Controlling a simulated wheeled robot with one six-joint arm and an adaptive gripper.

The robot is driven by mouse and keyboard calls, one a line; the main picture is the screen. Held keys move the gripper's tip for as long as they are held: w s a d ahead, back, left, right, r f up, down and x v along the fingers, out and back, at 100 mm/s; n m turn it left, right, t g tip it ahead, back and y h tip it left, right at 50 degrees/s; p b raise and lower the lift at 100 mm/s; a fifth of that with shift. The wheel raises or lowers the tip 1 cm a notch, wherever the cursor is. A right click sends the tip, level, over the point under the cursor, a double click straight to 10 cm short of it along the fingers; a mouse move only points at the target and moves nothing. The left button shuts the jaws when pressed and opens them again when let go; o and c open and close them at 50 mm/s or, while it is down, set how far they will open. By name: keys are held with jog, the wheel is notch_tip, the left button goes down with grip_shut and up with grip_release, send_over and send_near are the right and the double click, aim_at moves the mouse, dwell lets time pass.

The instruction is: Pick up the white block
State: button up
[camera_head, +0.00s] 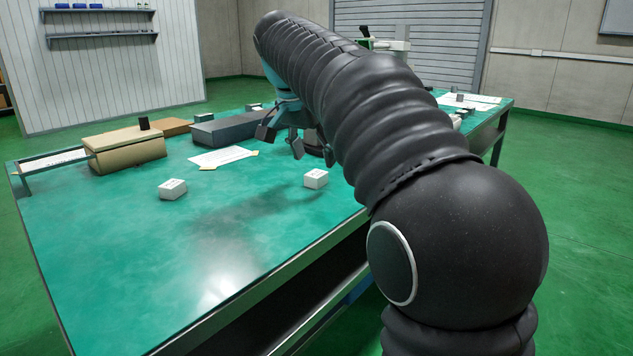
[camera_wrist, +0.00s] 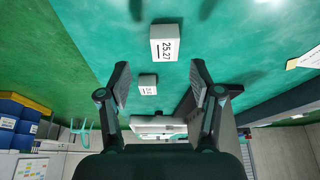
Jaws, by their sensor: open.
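Two white blocks with dark print lie apart on the green tabletop (camera_head: 100,240) in the head view. One white block (camera_head: 172,189) is at the left, the other white block (camera_head: 316,178) is nearer my arm. My gripper (camera_head: 281,141) is above the table, behind and left of the right block in the picture. In the wrist view my gripper (camera_wrist: 160,72) has its fingers wide apart with nothing held. A white block marked "25 27" (camera_wrist: 164,43) shows just beyond the fingertips, and a smaller-looking white block (camera_wrist: 148,84) shows between the fingers. I cannot match them surely to the head view.
A tan box (camera_head: 128,149) with a small black piece on top stands at the back left. A dark grey bar (camera_head: 225,130) and a paper sheet (camera_head: 222,157) lie behind the blocks. The front left of the tabletop is clear. My arm hides part of the table's right side.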

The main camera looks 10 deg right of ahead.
aim_at(316, 174)
jog(key=x, duration=0.3)
jog(key=b+x, duration=0.1)
jog(key=shift+w+a+f, duration=0.15)
jog(key=shift+a+f, duration=0.15)
jog(key=shift+f, duration=0.15)
grip_shut()
